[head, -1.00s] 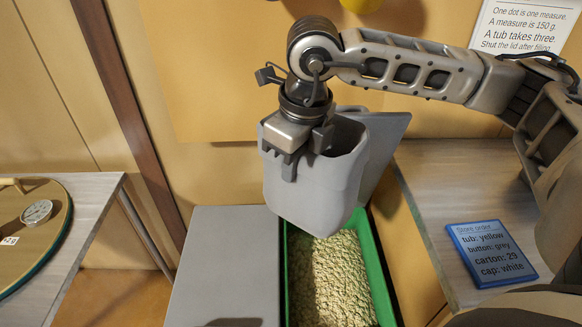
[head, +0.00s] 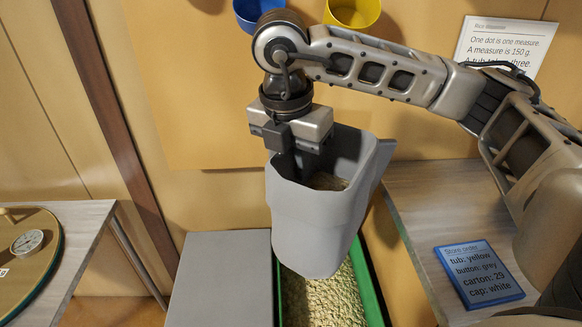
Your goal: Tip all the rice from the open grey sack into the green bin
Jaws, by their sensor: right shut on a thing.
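The open grey sack (head: 312,222) hangs in the air over the green bin (head: 367,284), tilted a little, with its mouth at the top. Some rice (head: 328,181) shows inside the mouth; how much lies deeper is hidden. My right gripper (head: 298,163) is shut on the sack's rim at its far left side. The bin holds a broad layer of rice (head: 322,302). The sack hides the bin's far part. No rice is seen falling. My left gripper is not in view.
A grey flat surface (head: 222,280) lies left of the bin. A blue order sign (head: 478,273) lies on the right counter (head: 425,205). A blue cup (head: 257,12) and a yellow cup (head: 352,12) are at the back wall. A round board with a dial (head: 28,241) is at far left.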

